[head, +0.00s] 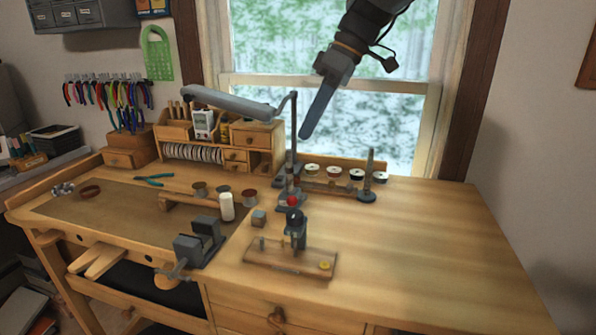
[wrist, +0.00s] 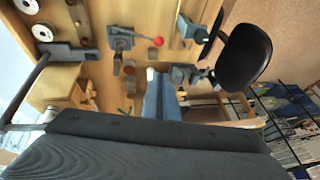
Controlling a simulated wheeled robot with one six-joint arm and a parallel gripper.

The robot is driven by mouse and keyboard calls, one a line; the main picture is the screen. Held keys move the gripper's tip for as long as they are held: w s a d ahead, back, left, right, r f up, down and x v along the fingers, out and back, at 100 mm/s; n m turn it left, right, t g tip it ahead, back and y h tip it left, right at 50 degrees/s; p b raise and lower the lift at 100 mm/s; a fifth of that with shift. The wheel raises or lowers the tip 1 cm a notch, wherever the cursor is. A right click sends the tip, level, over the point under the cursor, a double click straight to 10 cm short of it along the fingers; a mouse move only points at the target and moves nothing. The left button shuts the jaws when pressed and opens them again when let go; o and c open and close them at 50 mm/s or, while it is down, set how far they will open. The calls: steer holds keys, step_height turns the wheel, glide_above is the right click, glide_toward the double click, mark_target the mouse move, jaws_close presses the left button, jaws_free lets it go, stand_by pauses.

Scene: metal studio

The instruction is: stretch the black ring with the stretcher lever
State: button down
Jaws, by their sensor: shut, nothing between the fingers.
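My gripper (head: 305,134) is shut and empty, high above the bench before the window, pointing down and well apart from the stretcher. Its fingers also show in the wrist view (wrist: 159,98).
A wooden board (head: 262,258) with a black-topped post stands at the front. A grey vise (head: 198,243) is at the front left edge. A lamp (head: 230,101) reaches across behind. A tapered post (head: 369,178) stands near several spools. The right of the bench is clear.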

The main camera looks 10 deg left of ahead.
steer(key=p+x, duration=0.1)
steer(key=x, duration=0.3)
steer(key=d+p+x, duration=0.1)
steer(key=x, duration=0.2)
steer(key=f+p+x, duration=0.1)
steer(key=p+x, duration=0.1)
steer(key=x, duration=0.2)
steer(key=shift+w+d+f, duration=0.15)
steer(key=shift+d+f, duration=0.05)
steer(key=shift+f, duration=0.05)
steer(key=shift+d+f, duration=0.15)
steer(key=shift+f, duration=0.45)
